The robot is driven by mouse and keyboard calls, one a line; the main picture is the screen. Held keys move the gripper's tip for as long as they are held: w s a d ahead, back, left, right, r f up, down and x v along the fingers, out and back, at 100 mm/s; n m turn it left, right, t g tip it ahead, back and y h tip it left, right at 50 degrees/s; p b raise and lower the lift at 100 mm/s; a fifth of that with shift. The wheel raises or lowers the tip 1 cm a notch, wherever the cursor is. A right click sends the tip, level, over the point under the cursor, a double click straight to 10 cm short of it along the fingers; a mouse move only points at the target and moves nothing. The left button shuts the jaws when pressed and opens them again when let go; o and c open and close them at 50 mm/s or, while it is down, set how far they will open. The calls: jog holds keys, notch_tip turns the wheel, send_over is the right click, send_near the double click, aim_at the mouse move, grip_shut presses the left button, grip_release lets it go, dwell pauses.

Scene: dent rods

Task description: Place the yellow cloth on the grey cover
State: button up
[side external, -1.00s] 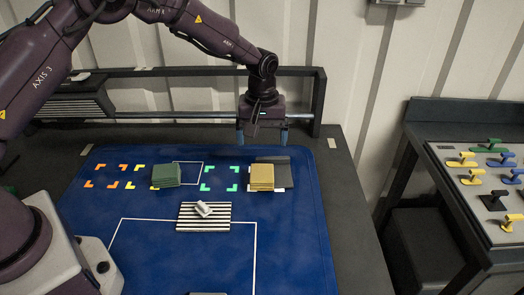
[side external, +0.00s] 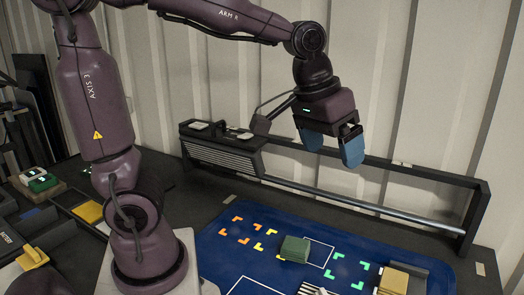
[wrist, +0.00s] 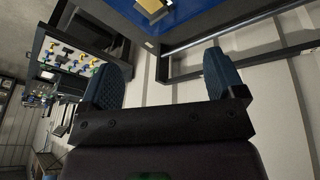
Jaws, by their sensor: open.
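The yellow cloth (side external: 393,281), a folded stack, lies at the right of the blue mat, cut by the bottom edge of the side view. The flat dark grey cover (side external: 417,273) shows beside and behind it; the cloth appears to overlap part of the cover, but its contact is partly hidden. Both seem to show at the top of the wrist view, with the cloth (wrist: 152,5) against the cover. My gripper (side external: 332,150) is open and empty, high above the table and well away from the cloth. Its blue fingers (wrist: 166,72) stand apart in the wrist view.
A green folded stack (side external: 294,249) sits on the blue mat (side external: 215,257) near orange, yellow and green corner marks. A striped block (side external: 311,289) is at the bottom edge. A dark frame with a metal rail (side external: 340,200) runs behind the mat.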

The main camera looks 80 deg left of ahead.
jog(key=s+m+t, duration=0.1)
jog(key=s+m, duration=0.2)
jog(key=s, duration=0.8)
jog(key=shift+s+a+f+t, duration=0.15)
jog(key=shift+s+a+t, duration=0.05)
jog(key=shift+a+t, duration=0.25)
